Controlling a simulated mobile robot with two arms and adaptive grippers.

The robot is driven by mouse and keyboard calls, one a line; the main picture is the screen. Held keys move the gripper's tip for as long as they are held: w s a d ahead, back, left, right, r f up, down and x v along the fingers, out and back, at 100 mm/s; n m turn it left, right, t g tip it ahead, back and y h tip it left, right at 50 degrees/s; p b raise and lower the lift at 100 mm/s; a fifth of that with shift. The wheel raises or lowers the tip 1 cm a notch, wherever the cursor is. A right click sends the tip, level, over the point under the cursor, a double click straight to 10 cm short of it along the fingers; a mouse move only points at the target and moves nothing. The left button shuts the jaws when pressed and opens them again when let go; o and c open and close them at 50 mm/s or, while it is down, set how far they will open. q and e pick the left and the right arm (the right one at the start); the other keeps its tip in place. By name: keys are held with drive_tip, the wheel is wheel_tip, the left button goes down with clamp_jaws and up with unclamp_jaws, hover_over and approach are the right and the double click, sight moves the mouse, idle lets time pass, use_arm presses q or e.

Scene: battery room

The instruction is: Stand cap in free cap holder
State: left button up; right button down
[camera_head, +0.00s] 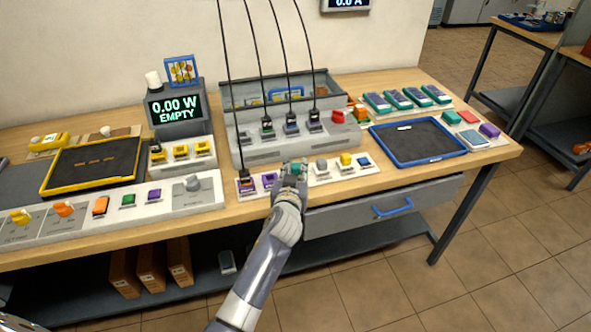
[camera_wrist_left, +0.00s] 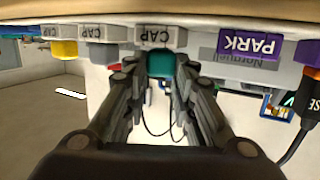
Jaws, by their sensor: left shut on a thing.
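My left gripper (camera_head: 293,168) is at the front strip of holders (camera_head: 335,175), shut on a small teal cap. The teal cap (camera_wrist_left: 161,64) shows between the fingertips in the left wrist view, which looks upside down. It lines up with a holder labelled CAP (camera_wrist_left: 154,37). I cannot tell whether it is fully seated there. Beside it, other CAP holders carry a grey cap (camera_head: 321,164) and a yellow cap (camera_head: 346,158). A blue cap (camera_head: 364,160) is at the strip's right end. My right gripper is not in view.
Purple PARK pieces (camera_head: 270,180) are left of the gripper. A grey rack (camera_head: 262,150) with hanging black cables stands behind. A blue-rimmed tray (camera_head: 463,148) lies to the right, a yellow-rimmed tray (camera_head: 48,176) to the left. A 0.00 W EMPTY display (camera_head: 175,107) stands at the back left.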

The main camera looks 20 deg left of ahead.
use_arm(q)
drive_tip(key=shift+f, duration=0.2)
drive_tip(key=o, duration=0.5)
drive_tip(key=shift+c, duration=0.2)
drive_tip(key=shift+o, duration=0.3)
